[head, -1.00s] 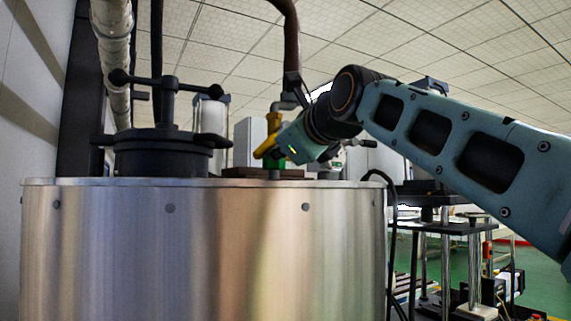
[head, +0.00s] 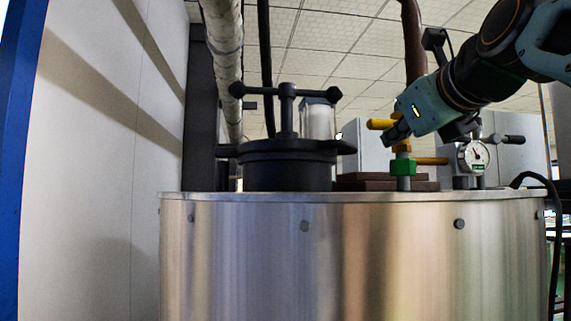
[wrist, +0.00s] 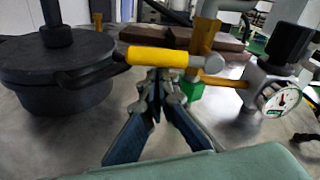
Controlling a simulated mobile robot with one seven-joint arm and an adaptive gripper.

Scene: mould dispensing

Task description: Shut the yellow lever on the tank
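The tank (head: 380,250) is a brushed metal cylinder. On its top stands a brass-yellow valve with a green base (head: 403,168). The yellow lever (head: 380,124) points left from the valve's upper part, roughly level. It also shows in the wrist view (wrist: 157,57), lying across just beyond my fingertips. My gripper (head: 393,138) is close beside the lever at its lower right in the head view. In the wrist view my gripper (wrist: 162,84) has its fingers drawn together with nothing visible between them. I cannot tell whether the fingertips touch the lever.
A black clamped lid (head: 287,165) with a T-handle stands left of the valve. A second yellow handle (head: 431,161) sticks out low to the right. A pressure gauge (head: 474,156) is right of it. A brown pipe (head: 414,45) rises above the valve.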

